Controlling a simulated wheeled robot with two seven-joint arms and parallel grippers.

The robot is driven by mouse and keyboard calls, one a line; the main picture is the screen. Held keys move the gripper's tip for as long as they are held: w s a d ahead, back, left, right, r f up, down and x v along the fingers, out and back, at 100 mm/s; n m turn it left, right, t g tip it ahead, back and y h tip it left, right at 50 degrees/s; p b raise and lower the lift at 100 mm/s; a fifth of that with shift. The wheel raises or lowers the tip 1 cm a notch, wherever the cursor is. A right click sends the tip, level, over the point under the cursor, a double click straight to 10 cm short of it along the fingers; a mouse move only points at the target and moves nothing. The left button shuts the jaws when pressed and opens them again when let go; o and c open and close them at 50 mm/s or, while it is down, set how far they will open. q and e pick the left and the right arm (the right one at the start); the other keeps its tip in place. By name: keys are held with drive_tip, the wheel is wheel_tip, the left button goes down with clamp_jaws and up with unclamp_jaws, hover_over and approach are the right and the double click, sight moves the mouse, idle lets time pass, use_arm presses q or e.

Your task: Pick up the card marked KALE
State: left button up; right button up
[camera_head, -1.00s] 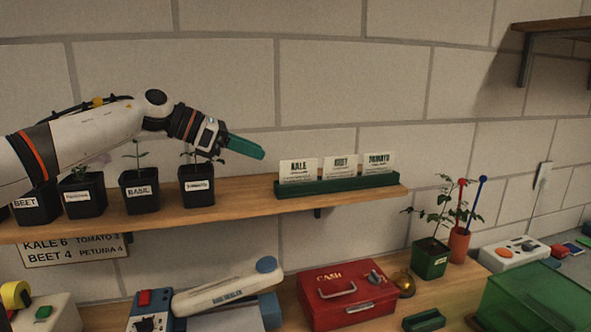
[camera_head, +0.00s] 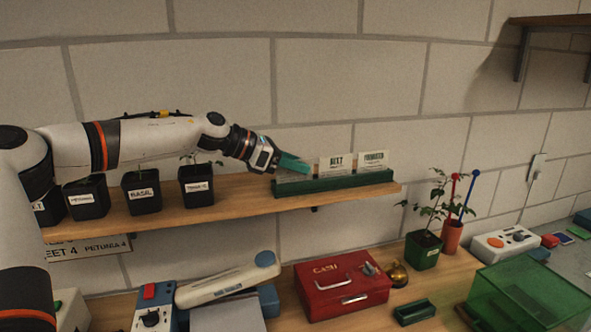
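My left gripper (camera_head: 294,163) is at the left end of the green card holder (camera_head: 335,184) on the wooden shelf. Its teal fingers lie over the leftmost card (camera_head: 292,175), which read KALE in the earlier frame. Only a pale lower strip of that card shows below the fingers, and its lettering is hidden. I cannot tell whether the fingers are closed on the card. The BEET card (camera_head: 335,163) and a third card (camera_head: 373,161) with blurred lettering stand upright in the holder to the right. My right gripper is not in view.
Potted seedlings stand on the shelf to the left, including the BASIL pot (camera_head: 141,191) and another black pot (camera_head: 196,185) close under my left arm. Below are a red cash box (camera_head: 342,290), a sealer (camera_head: 228,281) and a green pot (camera_head: 423,250).

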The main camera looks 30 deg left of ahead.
use_arm(q)
clamp_jaws()
drive_tip(key=shift+r, duration=0.1)
idle(0.3)
